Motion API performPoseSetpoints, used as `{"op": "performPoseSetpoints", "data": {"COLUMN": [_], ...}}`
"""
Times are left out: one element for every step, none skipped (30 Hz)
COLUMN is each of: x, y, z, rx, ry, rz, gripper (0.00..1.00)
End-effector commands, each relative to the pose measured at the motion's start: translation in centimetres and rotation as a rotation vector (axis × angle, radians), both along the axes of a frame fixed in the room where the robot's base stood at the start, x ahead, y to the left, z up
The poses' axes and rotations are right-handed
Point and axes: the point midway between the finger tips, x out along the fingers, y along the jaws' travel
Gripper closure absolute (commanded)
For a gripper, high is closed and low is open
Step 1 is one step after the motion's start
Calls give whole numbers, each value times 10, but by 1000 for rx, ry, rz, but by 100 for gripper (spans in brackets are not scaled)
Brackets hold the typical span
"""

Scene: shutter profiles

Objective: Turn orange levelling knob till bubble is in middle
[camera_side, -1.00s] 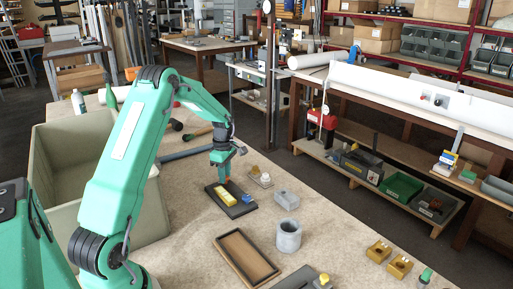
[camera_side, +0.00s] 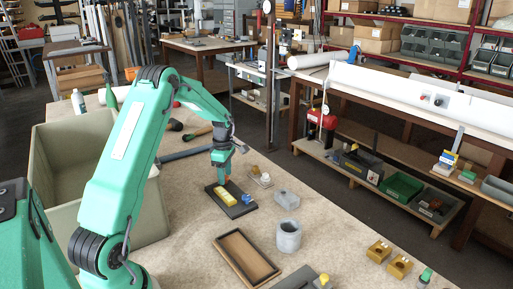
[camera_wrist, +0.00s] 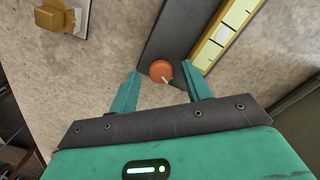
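The orange levelling knob (camera_wrist: 161,71) is round with a small white pointer mark, on a dark base plate (camera_wrist: 178,35). It also shows in the side view (camera_side: 227,182) just under my gripper (camera_side: 222,172). In the wrist view my gripper (camera_wrist: 162,72) is open, with one finger on each side of the knob and a visible gap on both sides. The yellow level (camera_wrist: 226,32) with a pale marked vial lies along the plate beside the knob; it is in the side view too (camera_side: 226,197).
A brass-coloured block on a light plate (camera_wrist: 60,18) stands near the dark plate. A grey block (camera_side: 286,200), a grey cup (camera_side: 288,236) and a wooden tray (camera_side: 245,258) stand nearer the camera. A large beige bin (camera_side: 70,135) is at left. Bare bench lies between them.

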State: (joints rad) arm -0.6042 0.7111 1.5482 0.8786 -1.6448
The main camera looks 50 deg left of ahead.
Motion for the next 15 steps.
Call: {"op": "performPoseSetpoints", "data": {"x": [0,0,0,0,0,0,0,0,0,0,0,0,0,0,0], "y": [0,0,0,0,0,0,0,0,0,0,0,0,0,0,0], "z": [-1,-1,-1,-1,0,1,2,3,5,7,10,13,17,20,25], "rx": [-1,-1,-1,-1,-1,-1,-1,-1,-1,-1,-1,0,0,0,1], "ry": [1,2,2,2,2,2,2,2,2,1,1,0,0,0,-1], "rz": [0,0,0,-1,-1,-1,-1,-1,-1,-1,-1,-1,-1,-1,-1], "gripper": [52,52,52,52,52,52,52,52,52,52,52,52,52,52,52]}}
